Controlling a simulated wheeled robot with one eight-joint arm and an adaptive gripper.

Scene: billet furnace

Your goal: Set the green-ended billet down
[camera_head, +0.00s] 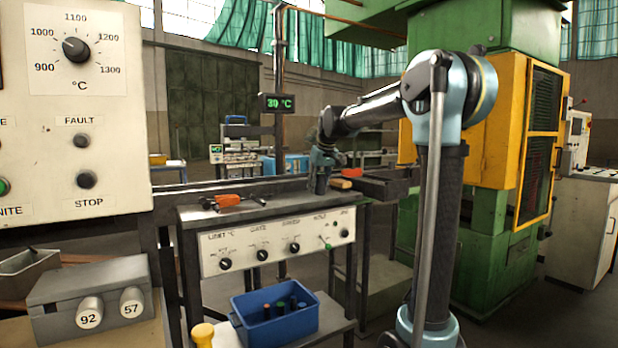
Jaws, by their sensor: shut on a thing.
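My gripper (320,188) points down at the right part of the bench top (285,199), close above its surface. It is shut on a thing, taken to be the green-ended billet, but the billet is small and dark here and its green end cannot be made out. I cannot tell whether the billet touches the bench. A blue crate (262,328) on the lower shelf holds several short dark billets with coloured ends, one orange and at least one greenish.
Orange-handled tongs (228,201) lie on the bench's left part. A wooden-looking block (340,184) sits just right of my gripper. A dark metal trough (385,184) stands beyond it. A panel with knobs (280,247) fronts the bench. The green and yellow press (510,150) stands at right.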

